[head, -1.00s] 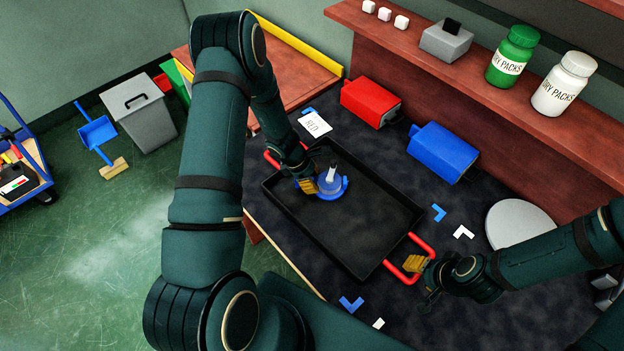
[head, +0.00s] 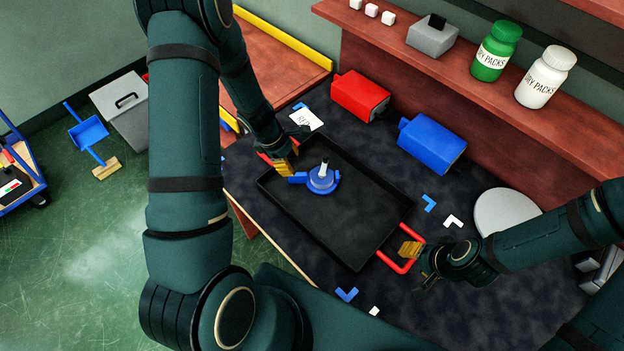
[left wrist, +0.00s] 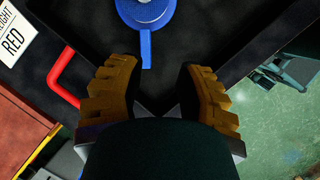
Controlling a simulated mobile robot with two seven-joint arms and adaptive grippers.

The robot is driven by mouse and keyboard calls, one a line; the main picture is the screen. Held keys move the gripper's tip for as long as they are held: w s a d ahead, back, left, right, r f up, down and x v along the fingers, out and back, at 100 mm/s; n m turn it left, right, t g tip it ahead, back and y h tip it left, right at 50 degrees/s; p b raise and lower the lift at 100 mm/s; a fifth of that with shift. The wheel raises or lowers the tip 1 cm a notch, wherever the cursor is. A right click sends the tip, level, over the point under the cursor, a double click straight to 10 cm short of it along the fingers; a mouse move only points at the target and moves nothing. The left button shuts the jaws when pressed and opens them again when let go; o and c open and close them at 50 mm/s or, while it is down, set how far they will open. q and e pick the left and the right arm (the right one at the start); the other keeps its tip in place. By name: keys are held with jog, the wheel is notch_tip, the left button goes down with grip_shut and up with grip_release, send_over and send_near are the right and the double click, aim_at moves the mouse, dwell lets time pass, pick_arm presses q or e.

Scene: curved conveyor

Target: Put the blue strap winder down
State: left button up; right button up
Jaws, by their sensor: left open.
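The blue strap winder (head: 322,180) lies in the black tray (head: 376,217), towards its far left end, with a pale upright post on top. It also shows in the left wrist view (left wrist: 146,14), its handle pointing down towards the gap between my fingers. My left gripper (head: 288,168) is open and empty, apart from the winder, over the tray's left end near one red handle. Its two yellow-brown fingers (left wrist: 155,92) stand well apart. My right gripper (head: 418,262) is at the tray's other red handle (head: 397,262); whether its fingers close on that handle is not clear.
A red bin (head: 360,95) and a blue bin (head: 432,144) stand behind the tray. A white label card (head: 306,118) lies beyond its left end. A white round disc (head: 506,213) lies at right. Blue and white corner marks lie on the dark mat.

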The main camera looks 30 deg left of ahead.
pick_arm(q)
jog(key=s+d+f+m, duration=0.1)
jog(key=s+d+m, duration=0.4)
jog(key=d+m, duration=0.4)
jog(key=s+d+f+m, duration=0.1)
jog(key=s+d+m, duration=0.4)
jog(key=d+m, duration=0.5)
jog(key=shift+f+m+t, duration=0.25)
jog(key=shift+m+t, duration=0.05)
jog(key=shift+m, duration=0.1)
jog(key=shift+s, duration=0.2)
